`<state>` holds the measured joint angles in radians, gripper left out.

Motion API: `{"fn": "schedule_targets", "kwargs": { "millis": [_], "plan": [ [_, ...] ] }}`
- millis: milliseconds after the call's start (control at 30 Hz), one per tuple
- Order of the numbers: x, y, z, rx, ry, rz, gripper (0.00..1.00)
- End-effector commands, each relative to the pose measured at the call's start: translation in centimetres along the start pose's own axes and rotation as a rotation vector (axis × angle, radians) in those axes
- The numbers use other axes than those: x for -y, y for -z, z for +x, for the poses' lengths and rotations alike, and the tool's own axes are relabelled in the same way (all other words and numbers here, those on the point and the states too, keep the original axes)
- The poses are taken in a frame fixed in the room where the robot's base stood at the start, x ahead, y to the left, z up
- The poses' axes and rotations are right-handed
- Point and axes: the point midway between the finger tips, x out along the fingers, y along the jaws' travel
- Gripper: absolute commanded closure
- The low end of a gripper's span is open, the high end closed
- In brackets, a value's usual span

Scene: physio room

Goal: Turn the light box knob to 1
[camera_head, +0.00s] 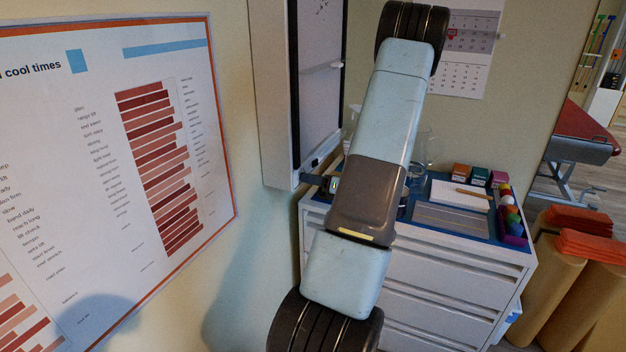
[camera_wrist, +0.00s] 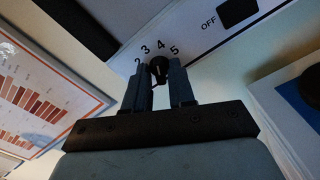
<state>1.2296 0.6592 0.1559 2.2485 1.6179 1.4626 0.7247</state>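The light box (camera_head: 272,95) is a tall pale-framed panel on the wall, left of my arm in the head view. Its lower edge strip shows in the wrist view (camera_wrist: 205,38), with the printed numbers 2, 3, 4 and 5. The small black knob (camera_wrist: 158,70) sits below the 4. My gripper (camera_wrist: 158,78) has its two dark fingers on either side of the knob. Whether they touch it is unclear. The number 1 is not visible, and the knob's pointer is too dark to read. In the head view my arm mostly hides the gripper.
A black switch (camera_wrist: 238,12) marked OFF is on the same strip. Below the light box stands a white drawer cabinet (camera_head: 450,285) with a blue top carrying a notepad (camera_head: 460,196), small boxes and coloured balls. A chart (camera_head: 110,150) hangs on the left wall.

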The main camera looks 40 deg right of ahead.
Motion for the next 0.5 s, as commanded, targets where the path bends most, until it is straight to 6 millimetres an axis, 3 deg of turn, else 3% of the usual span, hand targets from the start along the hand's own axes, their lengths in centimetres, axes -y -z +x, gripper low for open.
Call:
{"fn": "schedule_targets", "kwargs": {
  "millis": [167, 233, 500],
  "plan": [
    [0.13, -0.02, -0.06, 0.0, 0.004, -0.001, 1.0],
    [0.84, -0.4, -0.35, 0.0, 0.004, -0.003, 1.0],
    [0.37, -0.14, -0.28, 0.002, 0.01, -0.011, 1.0]
  ]
}}
